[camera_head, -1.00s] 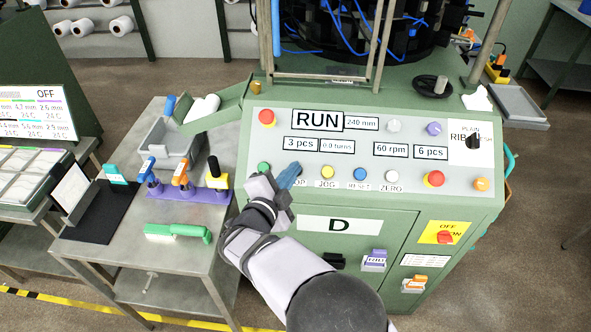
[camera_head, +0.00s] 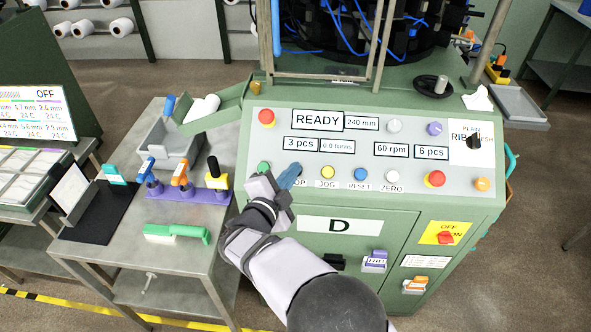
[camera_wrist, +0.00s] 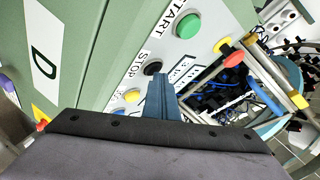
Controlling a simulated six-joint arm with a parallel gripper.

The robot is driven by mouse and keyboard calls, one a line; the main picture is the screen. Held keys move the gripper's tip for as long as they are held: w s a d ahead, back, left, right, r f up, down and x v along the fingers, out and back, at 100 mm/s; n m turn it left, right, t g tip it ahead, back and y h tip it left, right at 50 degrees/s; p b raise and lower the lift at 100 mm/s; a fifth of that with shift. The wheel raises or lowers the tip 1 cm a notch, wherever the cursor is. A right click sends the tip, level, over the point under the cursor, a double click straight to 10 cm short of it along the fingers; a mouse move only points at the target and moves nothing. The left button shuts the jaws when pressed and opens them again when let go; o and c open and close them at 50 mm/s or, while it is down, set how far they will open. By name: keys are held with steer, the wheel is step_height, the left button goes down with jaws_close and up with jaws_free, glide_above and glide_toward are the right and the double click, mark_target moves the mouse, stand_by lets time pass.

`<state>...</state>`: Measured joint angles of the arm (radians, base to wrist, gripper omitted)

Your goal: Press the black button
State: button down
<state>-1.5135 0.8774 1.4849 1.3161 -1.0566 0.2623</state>
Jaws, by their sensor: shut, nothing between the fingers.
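The black button (camera_wrist: 152,68) shows beside the STOP label in the wrist view, right at the tip of my gripper (camera_wrist: 161,80). In the head view my gripper (camera_head: 291,174) covers the button's place on the panel, left of the yellow JOG button (camera_head: 327,172). My blue fingers are shut with nothing between them. The fingertips are touching or very close to the button; I cannot tell which. The machine's display (camera_head: 317,120) reads READY.
The green START button (camera_wrist: 187,25) is close to my fingers, and also shows in the head view (camera_head: 264,167). A red button (camera_head: 266,117) sits above it. Blue RESET (camera_head: 361,174) and white ZERO (camera_head: 393,175) buttons lie to the right. A metal side table (camera_head: 125,238) stands left.

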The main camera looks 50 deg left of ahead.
steer(key=shift+s+d+r, duration=0.1)
steer(key=shift+s+r, duration=0.05)
steer(key=shift+r, duration=0.1)
steer(key=r+p, duration=0.1)
steer(key=s+d+r+p, duration=0.1)
steer(key=r, duration=0.1)
steer(key=s+d+r+p, duration=0.1)
steer(key=shift+s+d+r, duration=0.2)
steer(key=shift+d+r, duration=0.05)
steer(key=shift+r, duration=0.15)
stand_by(0.4)
stand_by(0.6)
